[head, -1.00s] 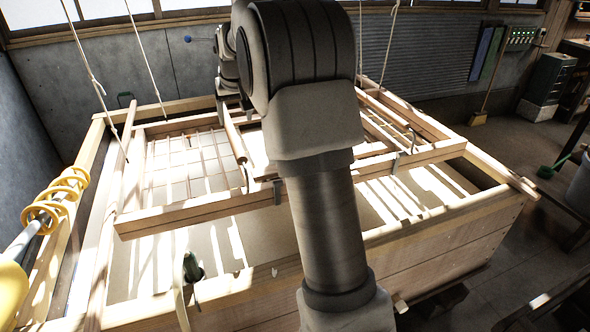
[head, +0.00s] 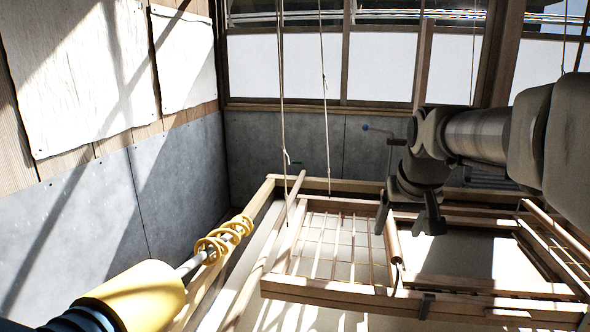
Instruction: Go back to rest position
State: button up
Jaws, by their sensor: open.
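My gripper (head: 407,213) hangs at the right of centre in the head view, with its two dark fingers apart and pointing down. Nothing shows between them. My arm comes in from the right edge. The gripper is over or in front of the far part of the hanging mould (head: 335,288), a pale wooden frame with slats on its left side. I cannot tell how far the fingertips are from it. A wooden roller or handle (head: 392,236) on the frame shows close beside the fingers.
Ropes (head: 282,100) come down to the frame from above. A wooden vat rim (head: 258,203) surrounds it. Grey walls (head: 180,180) and white windows (head: 310,65) close the left and back.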

jog(key=s+a+f, duration=0.2)
jog(key=s+f, duration=0.1)
jog(key=s, duration=0.8)
jog(key=s+a+f+n, duration=0.1)
jog(key=s+a+f, duration=0.2)
jog(key=s, duration=0.8)
jog(key=shift+y, duration=0.3)
jog(key=shift+a, duration=0.1)
